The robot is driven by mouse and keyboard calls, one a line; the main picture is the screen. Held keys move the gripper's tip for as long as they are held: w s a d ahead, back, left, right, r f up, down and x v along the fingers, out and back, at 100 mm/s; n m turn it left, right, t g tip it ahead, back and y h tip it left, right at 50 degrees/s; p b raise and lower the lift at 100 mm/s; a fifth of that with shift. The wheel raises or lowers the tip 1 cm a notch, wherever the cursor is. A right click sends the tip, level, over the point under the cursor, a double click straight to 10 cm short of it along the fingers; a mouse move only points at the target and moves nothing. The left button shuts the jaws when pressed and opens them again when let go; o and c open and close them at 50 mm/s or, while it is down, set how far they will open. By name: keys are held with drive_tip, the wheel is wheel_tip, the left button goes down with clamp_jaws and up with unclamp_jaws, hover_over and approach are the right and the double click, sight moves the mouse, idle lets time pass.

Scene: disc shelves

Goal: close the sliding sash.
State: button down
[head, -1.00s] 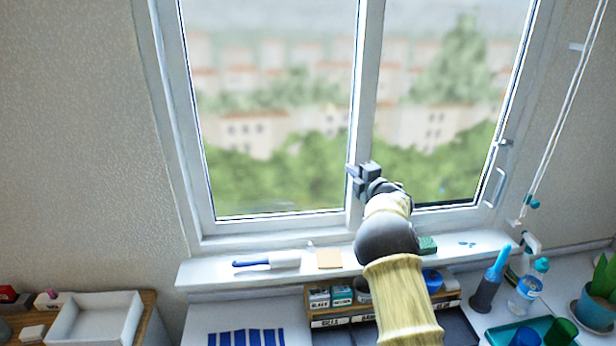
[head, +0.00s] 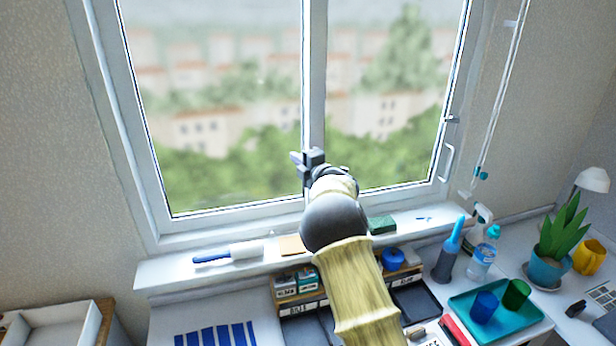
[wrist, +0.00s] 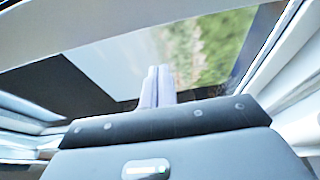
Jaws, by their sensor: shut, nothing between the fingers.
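The window's sliding sash (head: 314,100) shows in the head view as a white upright at mid-window with a glass pane. I cannot tell which pane is the moving one, or how wide any gap is. A pale handle (head: 447,162) is on the window's right side. My gripper (head: 302,160) is shut and empty, at the lower part of the middle upright. It looks very close to the upright; contact cannot be told. In the wrist view the fingers (wrist: 157,88) are together, with glass and white frame parts around them.
The sill (head: 165,272) below holds a blue-handled brush (head: 228,254) and a green block (head: 382,225). A cord (head: 500,100) hangs at the right.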

drive_tip(key=b+v, duration=0.3)
drive_tip(key=v, duration=0.5)
drive_tip(key=shift+w+d+f, duration=0.1)
drive_tip(key=shift+w+d, duration=0.1)
